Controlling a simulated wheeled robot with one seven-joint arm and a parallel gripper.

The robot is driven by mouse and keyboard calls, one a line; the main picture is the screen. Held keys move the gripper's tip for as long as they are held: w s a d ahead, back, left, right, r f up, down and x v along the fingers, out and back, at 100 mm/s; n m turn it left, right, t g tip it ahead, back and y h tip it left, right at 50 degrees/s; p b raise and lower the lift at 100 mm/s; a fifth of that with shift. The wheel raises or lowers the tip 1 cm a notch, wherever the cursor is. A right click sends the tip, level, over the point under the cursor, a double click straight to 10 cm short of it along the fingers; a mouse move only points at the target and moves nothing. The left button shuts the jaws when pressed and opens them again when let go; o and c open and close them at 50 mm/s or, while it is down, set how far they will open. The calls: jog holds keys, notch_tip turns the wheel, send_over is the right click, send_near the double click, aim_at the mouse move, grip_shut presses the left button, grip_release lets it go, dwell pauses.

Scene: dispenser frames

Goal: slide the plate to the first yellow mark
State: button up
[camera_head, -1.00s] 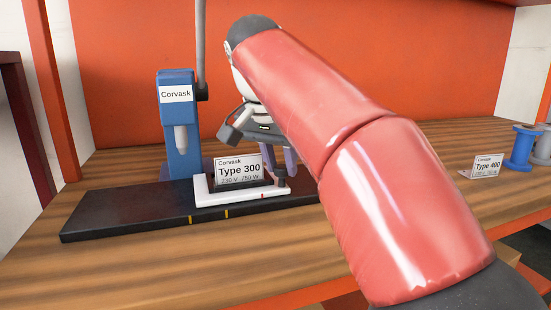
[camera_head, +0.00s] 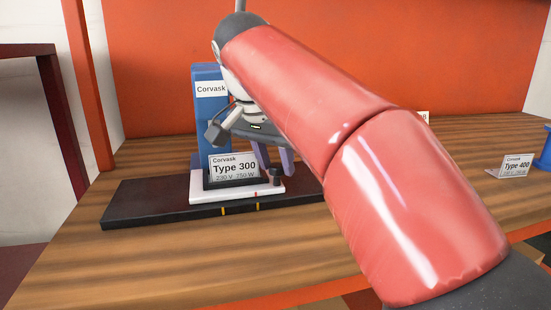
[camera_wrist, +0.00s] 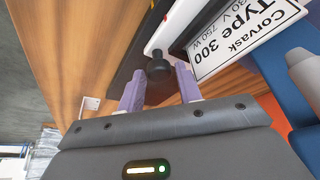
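The white plate (camera_head: 232,198) sits on a black rail (camera_head: 150,203) and carries a black knob (camera_head: 275,176) at its right end. A red line marks the plate's front face. Two yellow marks cross the rail's front edge, a right one (camera_head: 258,206) and a left one (camera_head: 222,211). The red line stands almost directly above the right mark. My gripper (camera_head: 273,168) reaches down from above. Its purple fingers stand on either side of the knob, close against it; the knob also shows between the fingertips in the wrist view (camera_wrist: 158,67).
A "Type 300" sign (camera_head: 233,166) stands on the plate. A blue dispenser (camera_head: 207,130) rises behind it, partly hidden by my arm. A "Type 400" sign (camera_head: 515,166) and a blue object (camera_head: 545,155) stand at the right. The wooden table is clear in front of the rail.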

jog(key=shift+r, duration=0.25)
jog(key=shift+s+a+r, duration=0.15)
jog(key=shift+s+r, duration=0.05)
jog(key=shift+r, duration=0.3)
jog(key=s+a, duration=0.2)
jog(key=s, duration=0.1)
jog(key=s+a, duration=0.1)
jog(key=s, duration=0.3)
jog(key=s+a+b, duration=0.1)
jog(key=s+a, duration=0.1)
jog(key=s, duration=0.1)
jog(key=shift+s+a+f, duration=0.2)
jog(key=shift+s+a, duration=0.1)
jog(key=shift+a, duration=0.05)
